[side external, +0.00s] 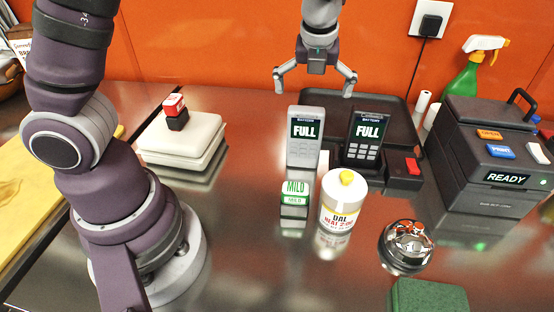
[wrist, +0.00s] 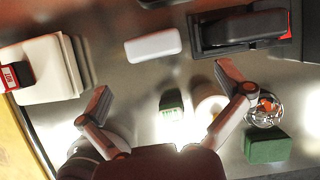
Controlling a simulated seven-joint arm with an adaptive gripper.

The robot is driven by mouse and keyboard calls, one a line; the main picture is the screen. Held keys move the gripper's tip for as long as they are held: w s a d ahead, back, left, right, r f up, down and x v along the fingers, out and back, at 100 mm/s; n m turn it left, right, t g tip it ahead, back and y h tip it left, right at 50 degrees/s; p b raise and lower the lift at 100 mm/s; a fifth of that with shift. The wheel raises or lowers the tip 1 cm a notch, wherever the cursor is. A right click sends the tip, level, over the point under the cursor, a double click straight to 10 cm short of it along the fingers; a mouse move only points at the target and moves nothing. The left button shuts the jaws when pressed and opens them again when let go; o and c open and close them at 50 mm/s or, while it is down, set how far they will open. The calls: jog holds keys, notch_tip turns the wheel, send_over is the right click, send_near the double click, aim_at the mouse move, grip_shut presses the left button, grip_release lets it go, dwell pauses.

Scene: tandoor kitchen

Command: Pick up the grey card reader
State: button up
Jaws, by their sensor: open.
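My gripper (side external: 315,88) is open and empty, high above the counter near the back wall, apart from both readers. It also shows in the wrist view (wrist: 162,78).
A "MILD" tub (side external: 295,192) and a white bottle (side external: 338,205) stand in front of the readers. A black tray (side external: 400,118) lies behind. White boxes (side external: 180,138) stand left.

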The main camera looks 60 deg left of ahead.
aim_at(306, 123)
jog(key=x, duration=1)
jog(key=shift+s+a, duration=0.2)
jog(key=shift+a, duration=0.15)
jog(key=c, duration=1)
